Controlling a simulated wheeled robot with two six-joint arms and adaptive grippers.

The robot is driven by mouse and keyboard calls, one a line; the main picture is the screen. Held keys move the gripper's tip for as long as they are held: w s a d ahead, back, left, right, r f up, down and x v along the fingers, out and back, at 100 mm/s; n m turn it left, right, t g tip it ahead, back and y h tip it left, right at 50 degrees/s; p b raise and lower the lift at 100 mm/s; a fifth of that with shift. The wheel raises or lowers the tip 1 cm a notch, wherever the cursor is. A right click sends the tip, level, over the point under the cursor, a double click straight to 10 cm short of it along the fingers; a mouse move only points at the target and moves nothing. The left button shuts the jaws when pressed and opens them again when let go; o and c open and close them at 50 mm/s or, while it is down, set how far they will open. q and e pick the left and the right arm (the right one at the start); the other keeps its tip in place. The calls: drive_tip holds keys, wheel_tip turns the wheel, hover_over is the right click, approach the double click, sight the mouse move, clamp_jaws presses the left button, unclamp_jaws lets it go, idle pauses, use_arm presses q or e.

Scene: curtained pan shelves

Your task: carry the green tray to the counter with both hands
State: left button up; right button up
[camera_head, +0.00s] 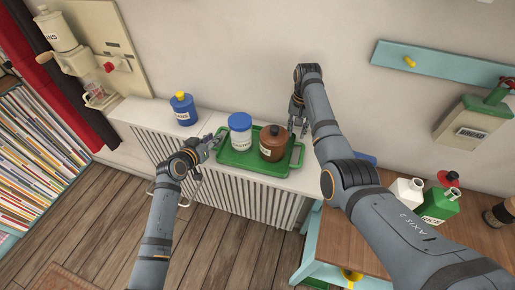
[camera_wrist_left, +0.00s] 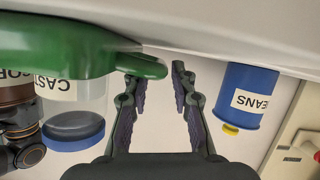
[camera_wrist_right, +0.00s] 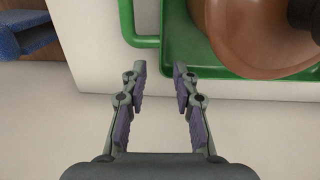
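The green tray (camera_head: 236,160) lies on the white ledge above a ribbed radiator cover. It carries a clear jar with a blue lid (camera_head: 240,135) and a brown jar (camera_head: 272,144). My left gripper (camera_head: 216,142) is at the tray's left end. In the left wrist view it is open (camera_wrist_left: 155,70), and the green handle (camera_wrist_left: 140,66) reaches across between its fingertips; I cannot tell whether they touch. My right gripper (camera_head: 297,130) is at the tray's right end. In the right wrist view it is open (camera_wrist_right: 160,68), with the handle (camera_wrist_right: 145,41) just ahead of its fingertips.
A blue canister (camera_head: 183,109) stands on the ledge left of the tray. A teal wall rail (camera_head: 445,63) is at upper right.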

use_arm(q)
drive_tip(key=shift+w+d+f, duration=0.2)
drive_tip(key=shift+w+f, duration=0.05)
drive_tip(key=shift+w, duration=0.35)
use_arm(e)
drive_tip(key=shift+s+f, duration=0.2)
drive_tip(key=shift+f, duration=0.55)
use_arm(q)
drive_tip(key=shift+w+d+f, duration=0.15)
drive_tip(key=shift+w+f, duration=0.05)
drive_tip(key=shift+w, duration=0.2)
use_arm(e)
drive_tip(key=shift+w+f, duration=0.2)
drive_tip(key=shift+f, duration=0.2)
use_arm(q)
drive_tip(key=shift+s+r, duration=0.1)
drive_tip(key=shift+s, duration=0.05)
clamp_jaws()
use_arm(e)
drive_tip(key=shift+s+r, duration=0.1)
clamp_jaws()
